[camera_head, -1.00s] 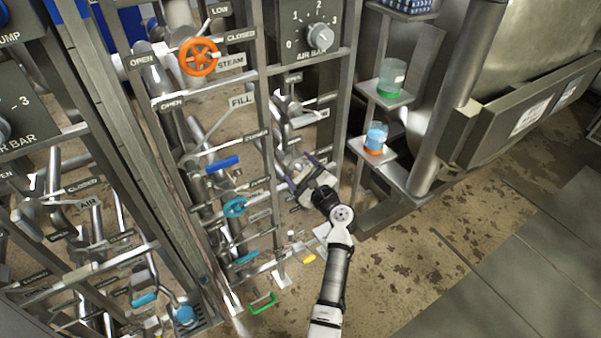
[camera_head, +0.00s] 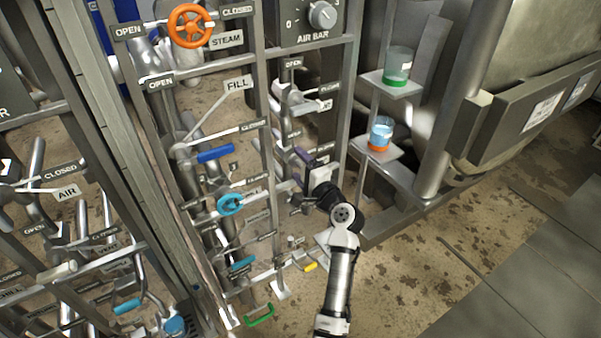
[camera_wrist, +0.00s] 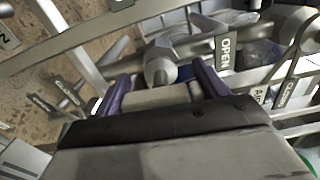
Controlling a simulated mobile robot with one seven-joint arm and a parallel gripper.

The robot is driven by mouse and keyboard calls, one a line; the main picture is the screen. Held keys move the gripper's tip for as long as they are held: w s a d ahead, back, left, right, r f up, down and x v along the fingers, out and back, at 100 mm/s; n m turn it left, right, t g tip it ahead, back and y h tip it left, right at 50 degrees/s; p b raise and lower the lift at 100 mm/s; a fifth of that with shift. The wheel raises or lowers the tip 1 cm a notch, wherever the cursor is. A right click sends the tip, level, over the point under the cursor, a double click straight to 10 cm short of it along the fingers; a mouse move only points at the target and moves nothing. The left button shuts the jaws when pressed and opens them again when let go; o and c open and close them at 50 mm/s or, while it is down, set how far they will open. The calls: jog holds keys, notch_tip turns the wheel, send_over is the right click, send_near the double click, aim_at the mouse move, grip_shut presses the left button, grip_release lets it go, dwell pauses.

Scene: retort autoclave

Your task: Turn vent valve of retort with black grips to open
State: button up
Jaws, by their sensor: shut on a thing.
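My gripper (camera_head: 302,160) has purple fingers and reaches into the right-hand valve frame, below the AIR BAR dial. In the wrist view, my gripper (camera_wrist: 163,88) has a finger on each side of a plain grey valve handle (camera_wrist: 160,97) and is shut on it. A round grey hub (camera_wrist: 160,66) lies just beyond the handle. An OPEN plate (camera_wrist: 226,52) stands right of the hub, and a CLOSED plate (camera_wrist: 287,92) is farther right. My gripper and wrist hide most of the handle in the head view. I cannot make out a vent label or black grips.
Left of my arm are an orange wheel (camera_head: 190,27), a blue lever (camera_head: 216,154) and a cyan wheel (camera_head: 230,204). Shelves with a green-based beaker (camera_head: 397,66) and an orange-based beaker (camera_head: 380,134) stand close on the right. The floor at lower right is clear.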

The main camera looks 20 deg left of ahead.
jog(key=shift+n+b, duration=0.3)
jog(key=shift+n, duration=0.2)
jog(key=o, duration=1)
jog(key=b+v, duration=0.1)
jog(key=v, duration=1.2)
jog(key=shift+s+d, duration=0.25)
jog(key=shift+d, duration=0.05)
